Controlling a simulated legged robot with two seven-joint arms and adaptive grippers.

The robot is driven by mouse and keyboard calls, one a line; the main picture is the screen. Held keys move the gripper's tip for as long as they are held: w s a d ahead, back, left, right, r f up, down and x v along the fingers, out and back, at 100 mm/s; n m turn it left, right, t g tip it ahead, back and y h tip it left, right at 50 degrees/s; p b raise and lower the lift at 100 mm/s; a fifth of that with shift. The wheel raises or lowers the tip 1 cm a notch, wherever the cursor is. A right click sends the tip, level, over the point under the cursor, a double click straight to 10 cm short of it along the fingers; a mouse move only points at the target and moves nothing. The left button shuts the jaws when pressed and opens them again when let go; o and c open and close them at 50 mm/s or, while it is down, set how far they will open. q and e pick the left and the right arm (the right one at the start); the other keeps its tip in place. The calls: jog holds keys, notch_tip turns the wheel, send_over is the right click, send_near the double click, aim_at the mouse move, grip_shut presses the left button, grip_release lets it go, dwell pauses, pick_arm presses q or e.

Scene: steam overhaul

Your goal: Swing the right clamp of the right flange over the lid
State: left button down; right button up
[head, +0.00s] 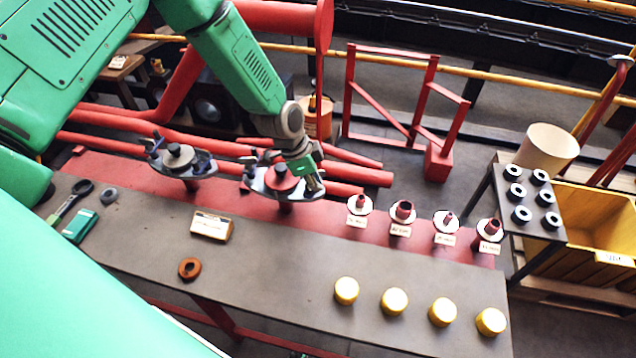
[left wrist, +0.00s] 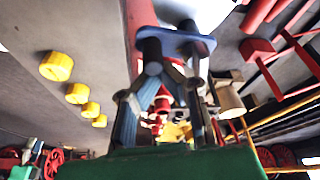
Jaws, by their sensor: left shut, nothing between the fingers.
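The right flange (head: 257,186) stands on a short red post on the bench's red back strip. A red lid (head: 284,184) with a dark knob (head: 281,170) lies on it. The left clamp (head: 250,164) of this flange shows as a dark upright piece at its left ear. My left gripper (head: 312,182) is at the flange's right ear and largely hides the right clamp there. In the left wrist view, my shut, empty fingers (left wrist: 166,78) are close to a blue-grey flange ear (left wrist: 180,41) and a dark cylindrical piece (left wrist: 150,54). Contact cannot be told. My right gripper is not in view.
The left flange (head: 202,166) stands close by on the left. Several fittings on white discs (head: 403,212) stand to the right. Yellow caps (head: 394,301) line the front edge. A label block (head: 211,226) and a brown ring (head: 189,268) lie on the bench (head: 270,285). Red pipes run behind.

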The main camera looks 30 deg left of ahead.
pick_arm(q)
jog(key=m, duration=0.1)
jog(key=a+m+g+b, duration=0.1)
jog(key=m, duration=0.2)
jog(key=shift+s+a+h+b, duration=0.25)
jog(key=shift+a+h+b, duration=0.05)
jog(key=shift+a, duration=0.2)
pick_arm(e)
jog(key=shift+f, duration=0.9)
pick_arm(q)
jog(key=shift+a, duration=0.2)
jog(key=r, duration=0.5)
jog(key=d+r+p, duration=0.1)
jog(key=r, duration=0.2)
jog(key=shift+d+r, duration=0.1)
jog(key=shift+r, duration=0.15)
jog(key=shift+a+r, duration=0.35)
jog(key=shift+a, duration=0.05)
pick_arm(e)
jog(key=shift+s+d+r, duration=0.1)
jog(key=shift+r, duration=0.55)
pick_arm(q)
jog(key=shift+d, duration=0.1)
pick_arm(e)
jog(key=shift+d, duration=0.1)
